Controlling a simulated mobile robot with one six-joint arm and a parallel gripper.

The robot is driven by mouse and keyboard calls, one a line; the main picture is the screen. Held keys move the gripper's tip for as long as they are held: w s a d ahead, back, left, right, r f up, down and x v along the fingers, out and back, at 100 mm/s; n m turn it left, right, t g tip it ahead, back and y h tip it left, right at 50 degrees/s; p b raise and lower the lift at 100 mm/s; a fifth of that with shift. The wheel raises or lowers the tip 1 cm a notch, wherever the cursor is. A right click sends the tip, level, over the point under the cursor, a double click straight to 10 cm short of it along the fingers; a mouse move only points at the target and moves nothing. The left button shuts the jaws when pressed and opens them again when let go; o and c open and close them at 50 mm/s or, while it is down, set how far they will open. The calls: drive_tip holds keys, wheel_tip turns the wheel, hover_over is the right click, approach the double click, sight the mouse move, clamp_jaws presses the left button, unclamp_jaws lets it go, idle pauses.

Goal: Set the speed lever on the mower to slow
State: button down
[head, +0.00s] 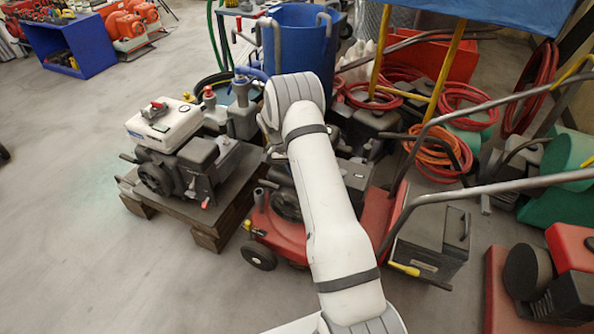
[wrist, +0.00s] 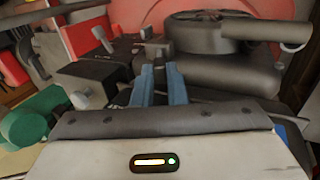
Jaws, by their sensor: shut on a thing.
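The red mower (head: 275,236) stands right of the wooden pallet, with its dark engine partly hidden behind my white arm. In the wrist view the mower's dark grey engine (wrist: 240,75) fills the upper right, with red bodywork behind it. My gripper (wrist: 159,70) shows there as two blue-grey fingers, close together beside a black control block (wrist: 97,75). The fingers are shut on a small dark part, seemingly the speed lever (wrist: 159,76), mostly hidden between them. Its setting and any slow mark cannot be read. In the head view my gripper is hidden behind my arm.
A white-topped engine (head: 165,125) sits on a wooden pallet (head: 218,226) to the left. A blue barrel (head: 303,35) stands behind. The mower's grey handle (head: 490,188) crosses the right side.

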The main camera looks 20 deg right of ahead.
drive_tip(key=shift+s+d+f, duration=0.1)
drive_tip(key=c, duration=1.4)
unclamp_jaws()
drive_tip(key=shift+c, duration=0.2)
drive_tip(key=p+v, duration=0.1)
drive_tip(key=v, duration=0.7)
